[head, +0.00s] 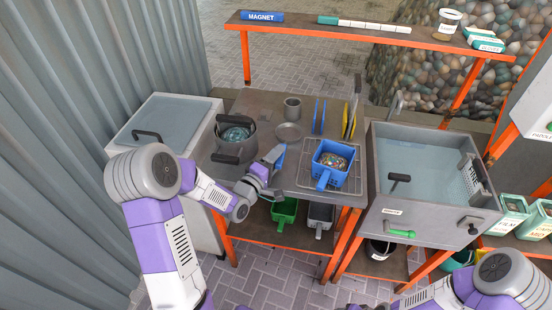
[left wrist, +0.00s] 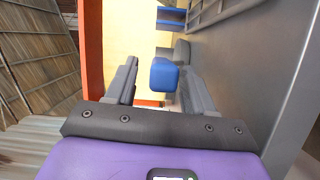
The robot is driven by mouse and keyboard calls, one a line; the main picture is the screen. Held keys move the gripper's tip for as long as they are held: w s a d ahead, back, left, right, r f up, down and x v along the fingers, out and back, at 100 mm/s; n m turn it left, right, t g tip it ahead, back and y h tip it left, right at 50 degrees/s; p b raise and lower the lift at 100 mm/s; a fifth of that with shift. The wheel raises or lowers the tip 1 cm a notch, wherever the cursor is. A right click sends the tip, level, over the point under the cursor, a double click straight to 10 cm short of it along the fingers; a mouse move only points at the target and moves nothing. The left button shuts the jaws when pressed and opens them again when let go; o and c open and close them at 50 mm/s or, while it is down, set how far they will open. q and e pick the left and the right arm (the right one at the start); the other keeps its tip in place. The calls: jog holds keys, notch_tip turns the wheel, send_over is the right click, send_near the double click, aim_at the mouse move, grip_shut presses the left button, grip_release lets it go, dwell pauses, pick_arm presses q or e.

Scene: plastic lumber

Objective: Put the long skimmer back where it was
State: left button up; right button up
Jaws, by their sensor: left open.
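I cannot tell for certain which thing is the long skimmer. A blue square basket (head: 331,160) with a short blue handle (head: 322,182) stands on the wire rack and holds small mixed bits. My left gripper (head: 272,166) is open over the front of the bench, left of this basket. In the left wrist view, a blue block (left wrist: 164,75) shows between the open fingers (left wrist: 158,82), with no clear contact. Slim blue and yellow upright pieces (head: 350,117) stand at the back of the bench. My right gripper is out of view; only part of the right arm shows.
A pot (head: 235,135) and a grey cup (head: 292,108) stand on the bench. A water-filled sink (head: 425,155) is on the right. An overhead shelf (head: 400,37) spans the back.

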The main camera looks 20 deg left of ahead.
pick_arm(q)
jog(key=shift+r+p, duration=0.25)
jog(key=shift+p, duration=0.05)
jog(key=s+a+p, duration=0.2)
jog(key=s+p, duration=0.9)
jog(key=s, duration=0.1)
jog(key=s+d+f+m+g, duration=0.1)
jog(key=d+f+m+g, duration=0.55)
jog(key=d+f, duration=0.4)
jog(key=s+d+f+m+g, duration=0.3)
jog(key=s+d+f+g, duration=0.1)
jog(key=s, duration=0.3)
jog(key=s+d+f+m+g+h, duration=0.1)
jog(key=s+d+f+m+g, duration=0.2)
jog(key=s+f+g, duration=0.2)
jog(key=shift+s+d+g, duration=0.4)
jog(key=shift+s+g, duration=0.55)
jog(key=shift+f, duration=0.1)
